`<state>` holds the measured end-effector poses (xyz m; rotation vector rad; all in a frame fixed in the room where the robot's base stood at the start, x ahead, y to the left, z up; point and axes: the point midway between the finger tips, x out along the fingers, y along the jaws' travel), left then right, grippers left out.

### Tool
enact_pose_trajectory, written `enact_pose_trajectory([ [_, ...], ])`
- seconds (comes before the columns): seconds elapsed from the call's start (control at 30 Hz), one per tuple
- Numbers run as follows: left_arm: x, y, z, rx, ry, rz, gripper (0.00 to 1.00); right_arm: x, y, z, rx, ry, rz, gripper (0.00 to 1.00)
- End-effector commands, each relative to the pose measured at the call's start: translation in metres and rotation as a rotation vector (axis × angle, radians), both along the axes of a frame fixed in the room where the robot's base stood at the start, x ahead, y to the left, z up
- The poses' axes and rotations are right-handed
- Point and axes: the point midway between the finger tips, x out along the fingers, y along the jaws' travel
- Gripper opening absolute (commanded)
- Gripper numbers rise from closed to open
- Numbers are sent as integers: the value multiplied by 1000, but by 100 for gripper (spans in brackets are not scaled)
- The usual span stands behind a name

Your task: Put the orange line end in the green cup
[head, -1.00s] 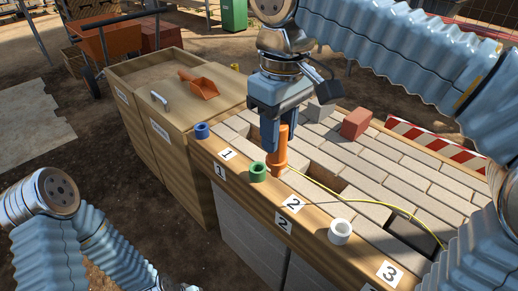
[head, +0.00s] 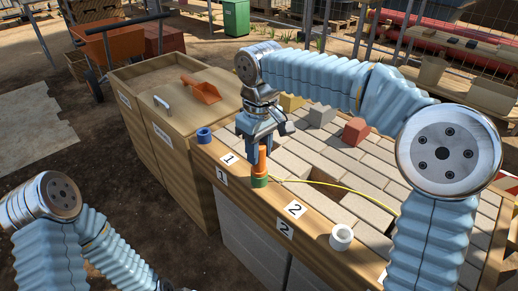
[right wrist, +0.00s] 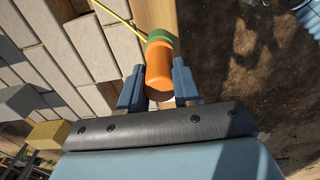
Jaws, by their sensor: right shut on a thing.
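The orange line end (head: 262,160) stands upright with its lower end at the mouth of the green cup (head: 260,181) on the wooden ledge. My right gripper (head: 259,148) is shut on its upper part, directly above the cup. In the right wrist view the orange line end (right wrist: 159,68) sits between the two fingers (right wrist: 158,90), and the green cup (right wrist: 160,36) shows just beyond it. How deep it sits inside is hidden. A yellow line (head: 335,184) runs from there to the right across the bricks. My left gripper is not in view.
A blue cup (head: 204,135) and a white cup (head: 341,237) stand on the same ledge, to either side. A red brick (head: 355,131) and a grey block (head: 321,115) lie on the paving. An orange scoop (head: 201,90) lies on the wooden box at left.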

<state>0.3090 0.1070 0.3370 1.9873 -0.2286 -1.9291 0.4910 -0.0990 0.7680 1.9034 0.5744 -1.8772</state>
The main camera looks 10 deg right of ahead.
Motion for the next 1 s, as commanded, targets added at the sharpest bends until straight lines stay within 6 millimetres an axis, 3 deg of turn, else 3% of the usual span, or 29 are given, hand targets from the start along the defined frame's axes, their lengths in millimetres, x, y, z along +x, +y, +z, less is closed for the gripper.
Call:
enact_pose_trajectory([
  [0.27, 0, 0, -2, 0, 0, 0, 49, 0, 0, -3, 0, 0, 0, 0],
  [0.3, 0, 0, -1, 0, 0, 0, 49, 0, 0, -2, 0, 0, 0, 35],
  [0.47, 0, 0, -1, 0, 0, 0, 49, 0, 0, -2, 0, 0, 0, 58],
  [0.77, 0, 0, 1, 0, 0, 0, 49, 0, 0, 1, 1, -1, 0, 58],
  [0.87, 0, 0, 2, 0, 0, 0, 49, 0, 0, 12, 1, -3, 0, 58],
  [1.0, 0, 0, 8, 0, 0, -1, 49, 0, 0, 42, 2, -5, 0, 58],
])
